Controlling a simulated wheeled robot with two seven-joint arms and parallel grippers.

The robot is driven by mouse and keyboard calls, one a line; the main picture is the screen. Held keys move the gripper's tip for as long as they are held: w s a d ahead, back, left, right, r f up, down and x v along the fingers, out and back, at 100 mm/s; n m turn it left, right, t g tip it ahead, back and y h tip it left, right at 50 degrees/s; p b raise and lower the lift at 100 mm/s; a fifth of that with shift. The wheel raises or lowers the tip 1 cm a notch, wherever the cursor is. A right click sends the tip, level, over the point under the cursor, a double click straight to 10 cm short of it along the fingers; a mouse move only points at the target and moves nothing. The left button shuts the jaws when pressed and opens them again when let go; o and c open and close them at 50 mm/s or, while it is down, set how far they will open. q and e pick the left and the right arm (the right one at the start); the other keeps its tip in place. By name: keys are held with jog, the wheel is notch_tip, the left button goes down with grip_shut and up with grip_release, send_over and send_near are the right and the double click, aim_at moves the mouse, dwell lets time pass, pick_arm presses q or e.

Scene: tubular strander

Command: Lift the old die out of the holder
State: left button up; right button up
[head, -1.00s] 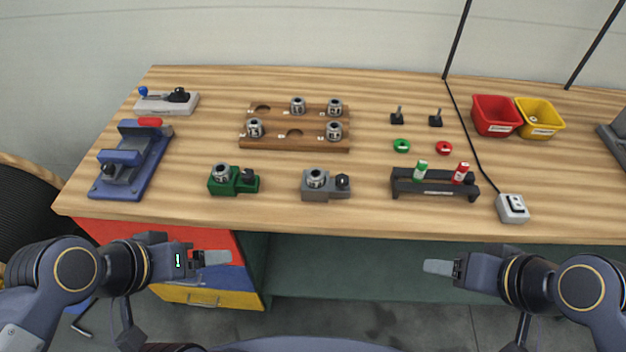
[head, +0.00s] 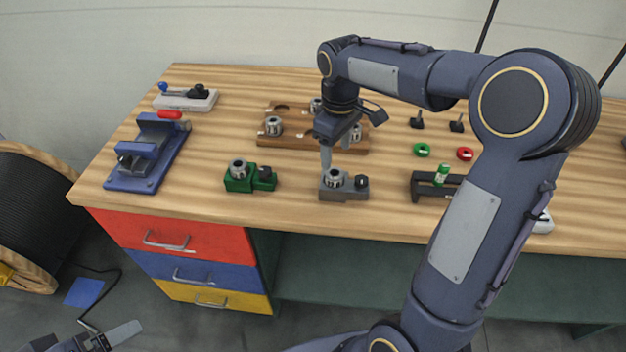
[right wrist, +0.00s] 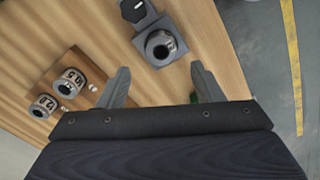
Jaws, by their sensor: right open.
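A grey holder (head: 345,191) stands near the front edge of the bench with a round metal die (head: 333,176) in it and a dark knob at its right. A green holder (head: 238,184) to its left also bears a metal die (head: 239,168). I cannot tell which die is the old one. My right gripper (head: 326,160) points down just above and behind the grey holder's die. In the right wrist view it is open (right wrist: 160,88) and empty, with the grey holder's die (right wrist: 161,47) ahead of the fingertips, apart from them. My left gripper (head: 118,336) is at the bottom left, partly cut off.
A wooden rack (head: 290,143) with several dies stands behind, partly hidden by my right arm. A blue fixture (head: 148,155) stands at the left. A black stand (head: 425,187) with a green piece (head: 442,174) is to the right. Bare bench lies between the two holders.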

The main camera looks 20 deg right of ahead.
aim_at(335, 171)
notch_tip(335, 171, down, 7)
jog(key=shift+f, duration=0.1)
grip_shut()
dwell(0.6)
